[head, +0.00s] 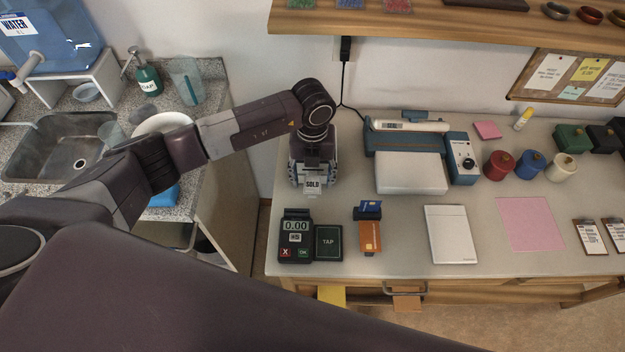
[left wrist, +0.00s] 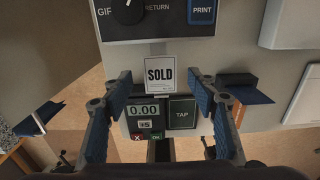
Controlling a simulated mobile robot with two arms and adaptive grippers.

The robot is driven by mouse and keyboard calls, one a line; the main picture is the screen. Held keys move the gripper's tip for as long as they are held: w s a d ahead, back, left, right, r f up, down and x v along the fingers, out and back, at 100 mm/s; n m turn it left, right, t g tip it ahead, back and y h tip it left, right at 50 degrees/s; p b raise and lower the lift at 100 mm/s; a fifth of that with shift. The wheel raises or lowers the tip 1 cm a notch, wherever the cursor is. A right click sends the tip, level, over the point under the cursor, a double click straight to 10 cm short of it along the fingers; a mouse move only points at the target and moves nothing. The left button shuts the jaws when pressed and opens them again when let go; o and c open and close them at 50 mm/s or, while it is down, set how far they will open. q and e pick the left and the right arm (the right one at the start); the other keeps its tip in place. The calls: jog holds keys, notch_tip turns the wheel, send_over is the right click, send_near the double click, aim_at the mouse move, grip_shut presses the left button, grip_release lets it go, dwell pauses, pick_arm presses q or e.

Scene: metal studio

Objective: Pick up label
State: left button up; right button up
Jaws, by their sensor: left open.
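The label is a small white tag reading SOLD (head: 313,189); in the left wrist view the SOLD label (left wrist: 160,76) sits at the front edge of a dark machine (left wrist: 150,21) with a knob and a blue PRINT button. In the head view my gripper and wrist hide most of that machine. My left gripper (head: 311,180) is open and points down over the label. In the left wrist view its blue-padded fingertips (left wrist: 159,84) stand to the left and right of the label, apart from it. My right gripper is in neither view.
A card terminal (head: 296,237) with a TAP pad (head: 328,242) lies just in front of the label. A white box (head: 452,234) and a pink sheet (head: 529,223) lie farther right on the table (head: 400,268).

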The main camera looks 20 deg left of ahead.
pick_arm(q)
jog(key=shift+f+b, duration=0.35)
dwell(0.5)
jog(key=shift+c, duration=0.7)
jog(key=c, duration=0.6)
jog(key=shift+c, duration=0.2)
